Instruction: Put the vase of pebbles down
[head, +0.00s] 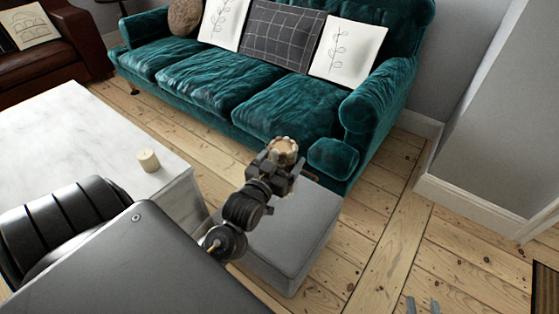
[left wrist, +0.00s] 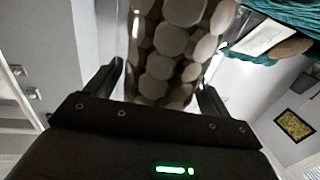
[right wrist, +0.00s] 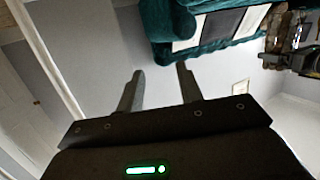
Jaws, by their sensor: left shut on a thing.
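The vase of pebbles (head: 284,149) is clear, with pale, rounded pebbles inside. My left gripper (head: 279,168) is shut on it and holds it up; from the head view it appears above the far end of the grey ottoman, in front of the sofa. The vase (right wrist: 275,32) also shows in the right wrist view at the upper right. My right gripper (right wrist: 160,82) is open and empty; only its fingertips (head: 423,304) show in the head view.
A grey ottoman (head: 300,232) stands below the left arm, its visible top bare. A white marble table (head: 70,140) with a candle (head: 148,160) is at the left. A teal sofa (head: 250,90) stands behind. Floorboards (head: 400,235) are clear at the right.

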